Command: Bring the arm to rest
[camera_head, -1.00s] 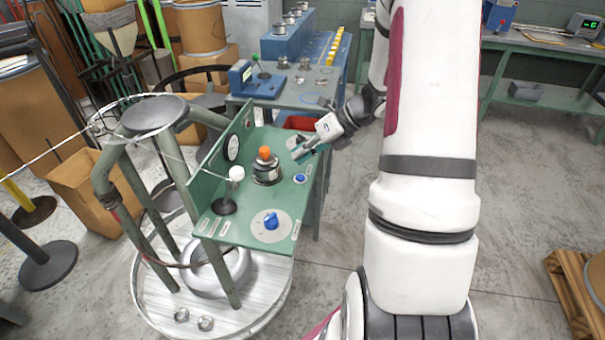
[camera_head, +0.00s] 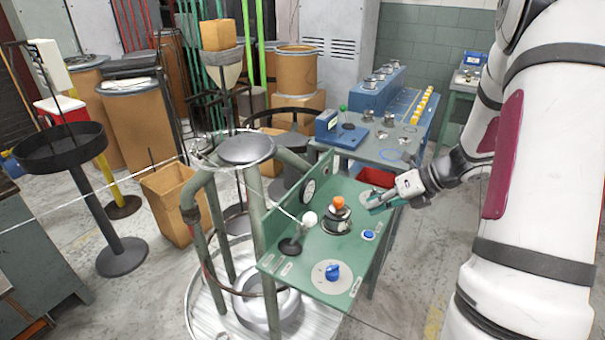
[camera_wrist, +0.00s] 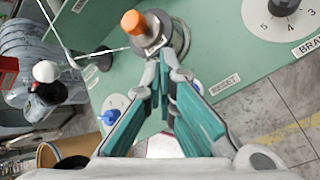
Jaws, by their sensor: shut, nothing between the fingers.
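My gripper (camera_head: 378,201) is shut and empty in the head view, over the right side of the green control panel (camera_head: 318,262). It is just right of the orange-topped knob (camera_head: 338,203). In the wrist view my shut gripper (camera_wrist: 167,62) has its teal fingers together. Their tips are close to the grey base of the orange-topped knob (camera_wrist: 133,22); whether they touch it is unclear. My arm reaches in from the right of the head view.
The panel carries a white-ball lever (camera_head: 309,219), a blue dial knob (camera_head: 332,271) and a blue button (camera_head: 369,235). A workbench (camera_head: 400,152) stands behind. A round-topped stand (camera_head: 245,150) is left of the panel. Open floor (camera_head: 410,290) lies right.

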